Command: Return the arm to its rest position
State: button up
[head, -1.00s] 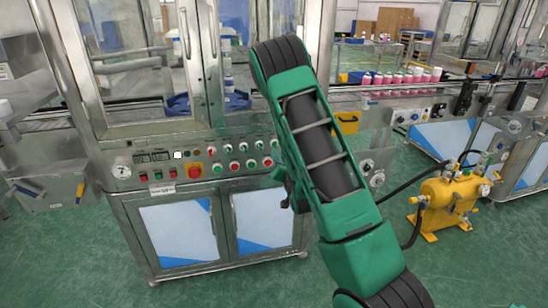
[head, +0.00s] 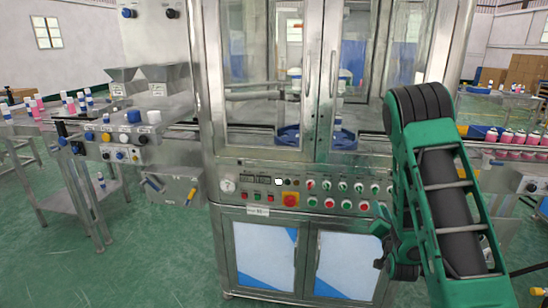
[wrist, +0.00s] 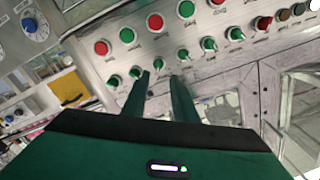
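My green and black arm rises at the right of the head view, in front of the crimping machine's control panel (head: 270,191). My gripper (wrist: 161,76) shows in the wrist view as two dark green fingers with a gap between them and nothing held. It points toward the panel's rows of red and green buttons and green knobs; whether it touches the panel cannot be told, but no contact shows. In the head view the gripper is small and partly hidden beside the arm, near the panel's right end.
The steel machine cabinet (head: 311,215) with glass doors stands ahead. A side unit with knobs (head: 125,135) and a steel table (head: 60,185) with bottles are at left. Pink bottles (head: 510,137) line the conveyor at right. Green floor (head: 150,260) is clear at front left.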

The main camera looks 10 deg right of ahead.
jog(key=s+a+r+n+g+y, duration=0.1)
jog(key=s+g, duration=0.4)
jog(key=s, duration=0.9)
jog(key=s+a+r+n+g+y, duration=0.1)
jog(key=s+r+g, duration=0.4)
jog(key=s, duration=0.9)
jog(key=s+a+r+n+g+y, duration=0.1)
jog(key=s+a+r+g+y, duration=0.2)
jog(key=s+g, duration=0.4)
jog(key=s+a+r, duration=0.1)
jog(key=s, duration=0.6)
jog(key=shift+s+r, duration=0.1)
jog(key=shift+w+f, duration=0.25)
jog(key=shift+w, duration=0.4)
